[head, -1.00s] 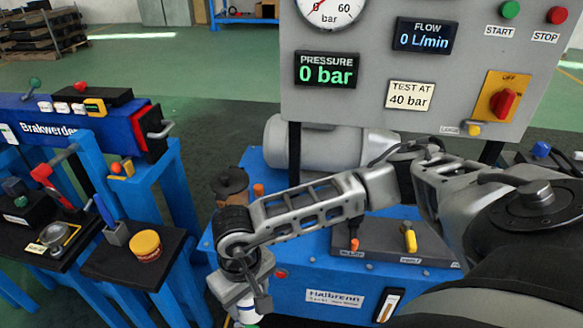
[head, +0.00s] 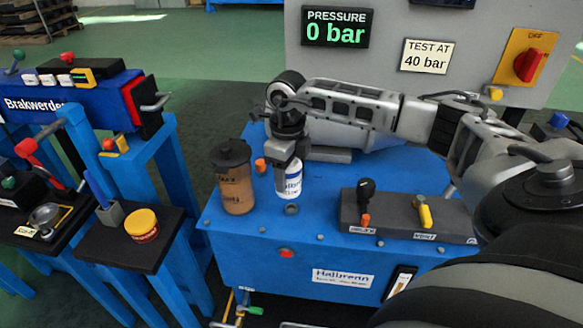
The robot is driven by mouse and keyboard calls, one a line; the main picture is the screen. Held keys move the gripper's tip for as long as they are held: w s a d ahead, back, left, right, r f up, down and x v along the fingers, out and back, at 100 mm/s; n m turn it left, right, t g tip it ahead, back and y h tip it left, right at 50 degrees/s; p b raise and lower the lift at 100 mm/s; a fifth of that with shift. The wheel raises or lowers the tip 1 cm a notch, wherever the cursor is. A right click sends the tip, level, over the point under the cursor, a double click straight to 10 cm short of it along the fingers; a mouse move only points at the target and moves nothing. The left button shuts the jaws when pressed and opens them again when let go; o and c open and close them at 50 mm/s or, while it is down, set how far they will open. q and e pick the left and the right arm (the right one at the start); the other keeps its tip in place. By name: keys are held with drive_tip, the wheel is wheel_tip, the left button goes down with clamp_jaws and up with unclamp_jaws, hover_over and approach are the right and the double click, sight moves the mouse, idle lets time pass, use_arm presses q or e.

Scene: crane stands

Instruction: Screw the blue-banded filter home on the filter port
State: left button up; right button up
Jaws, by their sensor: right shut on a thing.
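My right gripper (head: 287,160) points down over the blue bench (head: 235,262) and is shut on the blue-banded filter (head: 291,186). The filter is a white upright cylinder with a blue band and print on its side; its top is hidden by the gripper. A small dark ring (head: 291,209), which looks like the filter port, lies on the bench top just in front of and below the filter's lower end. I cannot tell whether the filter touches the bench. My left gripper is out of view.
A brown canister with a black lid (head: 234,180) stands close left of the filter. A dark block (head: 360,214) with a black-knobbed lever and a yellow lever is to the right. A grey panel (head: 390,80) reading 0 bar rises behind. A yellow-lidded tin (head: 142,224) sits on a side shelf.

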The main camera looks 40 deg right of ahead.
sight(291, 184)
drive_tip(key=shift+w+d+r+m, duration=0.15)
drive_tip(key=shift+d+m, duration=0.2)
drive_tip(key=shift+m, duration=0.25)
drive_tip(key=shift+w+d+r+m, duration=0.15)
drive_tip(key=shift+d+m, duration=0.15)
drive_tip(key=shift+m, duration=0.3)
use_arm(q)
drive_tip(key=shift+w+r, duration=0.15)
use_arm(e)
drive_tip(key=shift+s, duration=0.1)
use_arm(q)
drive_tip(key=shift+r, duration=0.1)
use_arm(e)
drive_tip(key=shift+r, duration=0.1)
drive_tip(key=shift+f+b, duration=0.4)
drive_tip(key=shift+f, duration=0.2)
drive_tip(key=shift+f+b, duration=0.5)
drive_tip(key=shift+f, duration=0.25)
drive_tip(key=shift+f+b, duration=0.95)
drive_tip(key=shift+f, duration=0.7)
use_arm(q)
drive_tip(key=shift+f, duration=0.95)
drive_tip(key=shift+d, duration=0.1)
